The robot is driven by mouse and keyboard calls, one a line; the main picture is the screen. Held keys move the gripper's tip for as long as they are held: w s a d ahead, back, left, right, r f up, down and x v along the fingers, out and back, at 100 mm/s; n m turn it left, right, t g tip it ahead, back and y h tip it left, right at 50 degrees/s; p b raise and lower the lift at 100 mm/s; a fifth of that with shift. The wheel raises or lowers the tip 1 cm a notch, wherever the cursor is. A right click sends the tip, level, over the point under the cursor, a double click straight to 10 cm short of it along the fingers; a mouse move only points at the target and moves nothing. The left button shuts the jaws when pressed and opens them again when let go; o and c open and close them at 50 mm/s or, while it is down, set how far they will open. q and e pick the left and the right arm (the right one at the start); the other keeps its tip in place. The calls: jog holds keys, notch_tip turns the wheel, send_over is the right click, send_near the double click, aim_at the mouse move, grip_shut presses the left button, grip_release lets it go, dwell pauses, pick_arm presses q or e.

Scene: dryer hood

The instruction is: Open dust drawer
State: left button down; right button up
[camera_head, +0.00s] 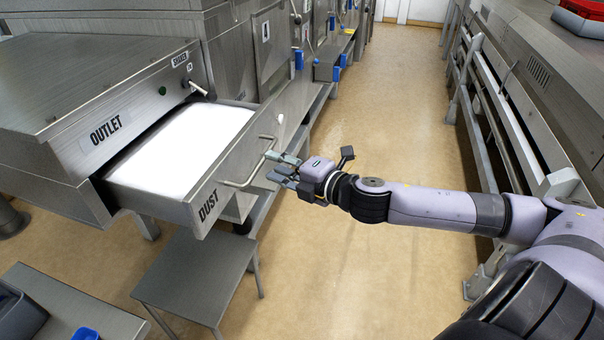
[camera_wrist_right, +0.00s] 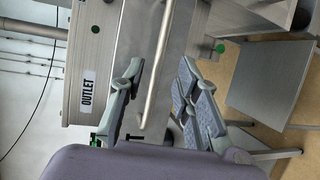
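The dust drawer (camera_head: 208,208), a steel box labelled DUST, stands pulled out below the OUTLET housing in the head view. Its inside (camera_head: 182,146) shows bright white. A bar handle (camera_head: 249,172) runs across its front; it also shows in the right wrist view (camera_wrist_right: 157,70). My right gripper (camera_head: 271,167) is at the handle's right end, close to it. In the right wrist view its two fingers (camera_wrist_right: 160,88) are spread apart, with the bar seen between them. Whether a finger touches the bar, I cannot tell. My left gripper is in neither view.
The outlet housing (camera_head: 60,105) is above the drawer, with a small lever (camera_head: 198,88). A low steel step (camera_head: 195,275) stands below the drawer front. Railings (camera_head: 490,130) line the right side. The aisle floor (camera_head: 390,100) between is clear.

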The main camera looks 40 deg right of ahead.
jog(key=v, duration=0.7)
dwell(0.6)
jog(key=shift+s+a, duration=0.1)
dwell(0.5)
